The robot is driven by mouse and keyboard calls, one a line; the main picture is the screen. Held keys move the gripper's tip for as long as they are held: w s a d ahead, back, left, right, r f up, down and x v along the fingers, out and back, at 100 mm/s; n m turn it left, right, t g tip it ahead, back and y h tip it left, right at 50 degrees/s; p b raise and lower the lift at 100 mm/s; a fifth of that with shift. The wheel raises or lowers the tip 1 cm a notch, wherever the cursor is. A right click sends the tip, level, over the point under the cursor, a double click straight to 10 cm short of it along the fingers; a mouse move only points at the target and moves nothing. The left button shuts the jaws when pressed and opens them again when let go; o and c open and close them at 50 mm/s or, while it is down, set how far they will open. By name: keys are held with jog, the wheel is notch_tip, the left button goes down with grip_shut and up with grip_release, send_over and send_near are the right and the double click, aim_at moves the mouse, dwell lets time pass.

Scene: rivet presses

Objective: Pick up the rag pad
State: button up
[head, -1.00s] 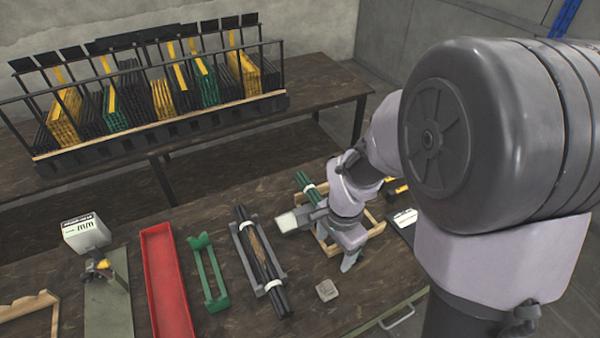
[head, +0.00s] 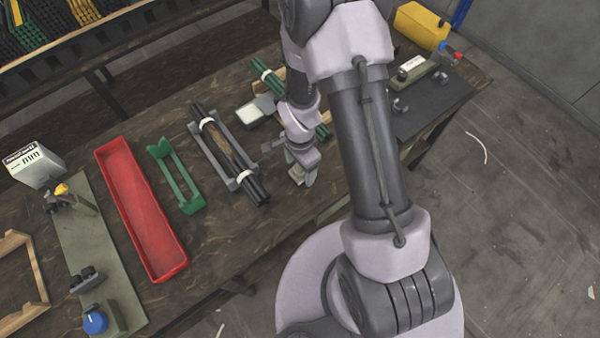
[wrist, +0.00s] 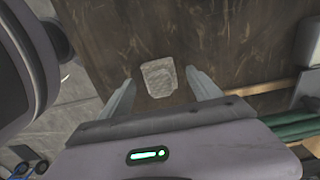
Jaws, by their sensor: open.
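The rag pad is a small, pale grey-beige square with rounded corners. In the wrist view the rag pad (wrist: 158,77) lies flat on the dark brown bench top. My gripper (wrist: 160,76) is open and empty, and its two fingers frame the pad left and right with a gap on each side. The gripper appears to be above the pad; the exact height cannot be told. In the head view my gripper (head: 303,175) points down near the bench's front edge, and the pad cannot be made out clearly there.
Left of the gripper stand a grey cradle (head: 240,182) with dark rods, a green holder (head: 188,190) and a red tray (head: 140,210). Green rods (head: 322,131) and a wooden frame lie behind and beside the gripper. A dark mat (head: 425,112) is to the right.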

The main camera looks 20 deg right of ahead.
jog(key=shift+f, duration=0.5)
jog(key=shift+r, duration=0.15)
jog(key=shift+c, duration=0.6)
jog(key=c, duration=1.3)
jog(key=shift+c, duration=0.2)
jog(key=shift+r, duration=0.1)
